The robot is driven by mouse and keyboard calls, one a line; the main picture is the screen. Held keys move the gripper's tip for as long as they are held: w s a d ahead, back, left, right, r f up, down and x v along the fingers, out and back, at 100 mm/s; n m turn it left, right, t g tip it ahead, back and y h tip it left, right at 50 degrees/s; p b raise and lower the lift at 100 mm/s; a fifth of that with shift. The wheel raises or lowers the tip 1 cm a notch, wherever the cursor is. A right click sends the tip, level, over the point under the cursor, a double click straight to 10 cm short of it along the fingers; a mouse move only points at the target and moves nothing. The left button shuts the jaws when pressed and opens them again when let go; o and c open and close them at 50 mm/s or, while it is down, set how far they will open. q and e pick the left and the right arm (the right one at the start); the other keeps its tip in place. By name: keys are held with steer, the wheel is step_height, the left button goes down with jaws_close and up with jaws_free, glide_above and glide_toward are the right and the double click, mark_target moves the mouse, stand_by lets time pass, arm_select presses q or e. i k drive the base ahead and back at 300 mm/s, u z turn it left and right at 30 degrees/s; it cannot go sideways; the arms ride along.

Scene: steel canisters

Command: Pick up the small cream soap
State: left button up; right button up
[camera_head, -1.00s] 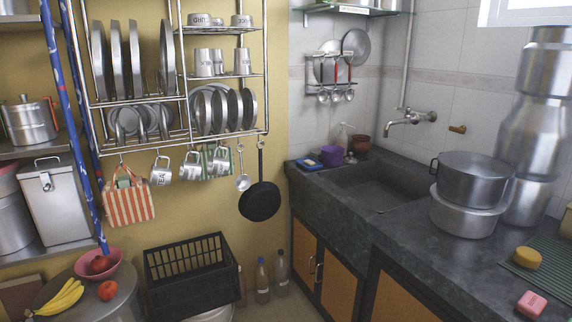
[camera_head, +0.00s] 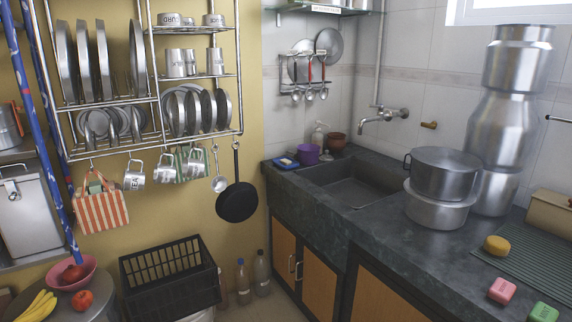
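I cannot make out a small cream soap for certain. A pink soap bar (camera_head: 502,290) lies on the dark counter at the lower right. A green soap bar (camera_head: 543,312) lies to its right, cut by the bottom edge. A round yellow piece (camera_head: 497,245), a soap or a sponge, sits behind them at the edge of the ribbed green mat. A blue dish (camera_head: 286,163) with something small on it sits at the sink's far left corner; its contents are too small to tell. Neither of my grippers is in view.
The dark counter (camera_head: 420,245) has free room in front of the stacked steel pots (camera_head: 440,212). Tall steel canisters (camera_head: 508,120) stand behind them. The sink (camera_head: 350,190) looks empty. A cream box (camera_head: 552,212) stands at the right edge. A black crate (camera_head: 168,275) is at lower left.

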mark_target(284, 161)
steer(key=u, duration=0.15)
steer(key=k, duration=0.4)
steer(key=z, duration=1)
steer(key=i, duration=1)
steer(key=u, duration=0.55)
steer(key=i, duration=0.85)
steer(key=u, duration=0.85)
